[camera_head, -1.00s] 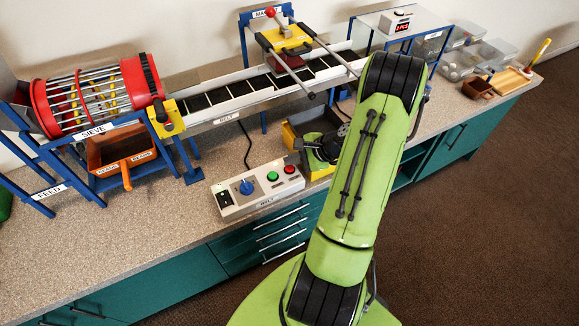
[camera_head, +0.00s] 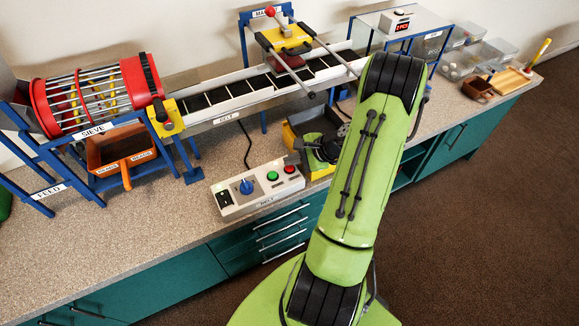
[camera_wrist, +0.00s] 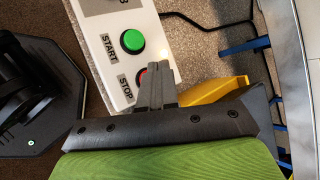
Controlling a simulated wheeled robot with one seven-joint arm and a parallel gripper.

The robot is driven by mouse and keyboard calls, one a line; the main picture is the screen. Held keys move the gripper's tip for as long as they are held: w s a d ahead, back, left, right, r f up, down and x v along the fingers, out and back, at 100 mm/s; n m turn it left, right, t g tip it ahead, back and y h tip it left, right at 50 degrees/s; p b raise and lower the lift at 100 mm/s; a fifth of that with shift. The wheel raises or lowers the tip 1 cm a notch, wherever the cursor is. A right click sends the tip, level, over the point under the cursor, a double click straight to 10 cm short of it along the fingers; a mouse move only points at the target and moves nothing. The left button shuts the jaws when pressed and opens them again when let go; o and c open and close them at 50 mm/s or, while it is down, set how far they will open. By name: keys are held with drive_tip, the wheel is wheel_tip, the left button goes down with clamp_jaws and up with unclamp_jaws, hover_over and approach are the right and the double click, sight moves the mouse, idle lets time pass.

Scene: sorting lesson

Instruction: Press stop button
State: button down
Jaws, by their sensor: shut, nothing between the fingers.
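The control box (camera_head: 257,190) is a pale panel labelled BELT on the front of the worktop. It carries a blue knob (camera_head: 246,187), a green START button (camera_head: 272,176) and a red STOP button (camera_head: 289,169). My gripper (camera_head: 291,159) is shut and empty, with its fingertips right at the STOP button. In the wrist view the shut fingers (camera_wrist: 158,70) cover most of the red STOP button (camera_wrist: 140,76), so I cannot tell whether they touch it. The green START button (camera_wrist: 132,41) is uncovered beside them.
A yellow-edged bin (camera_head: 319,173) stands right behind and beside my gripper. The belt conveyor (camera_head: 232,105) runs behind the box, with the red sieve drum (camera_head: 92,95) and an orange tray (camera_head: 122,152) to the left. The worktop left of the box is clear.

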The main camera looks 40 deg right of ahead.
sight(293, 168)
drive_tip(key=shift+s+a+f, duration=0.15)
drive_tip(key=shift+s+f, duration=0.05)
drive_tip(key=shift+f, duration=0.15)
drive_tip(key=shift+s+a+f+b, duration=0.1)
drive_tip(key=shift+a+f+b, duration=0.05)
drive_tip(key=shift+f+b, duration=0.2)
drive_tip(key=shift+s+a+f+b, duration=0.1)
drive_tip(key=shift+f+b, duration=0.1)
drive_tip(key=shift+f, duration=0.15)
idle(0.8)
drive_tip(key=shift+r, duration=0.1)
drive_tip(key=shift+w+d+r+p, duration=0.15)
drive_tip(key=shift+r+p, duration=0.25)
drive_tip(key=shift+p, duration=0.15)
drive_tip(key=shift+w+d+f, duration=0.1)
drive_tip(key=shift+w+d, duration=0.05)
drive_tip(key=r+p, duration=0.4)
drive_tip(key=r, duration=0.1)
drive_tip(key=shift+w+d+r+p, duration=0.15)
drive_tip(key=shift+d+r+p, duration=0.05)
drive_tip(key=shift+r+p, duration=0.1)
drive_tip(key=shift+f, duration=0.1)
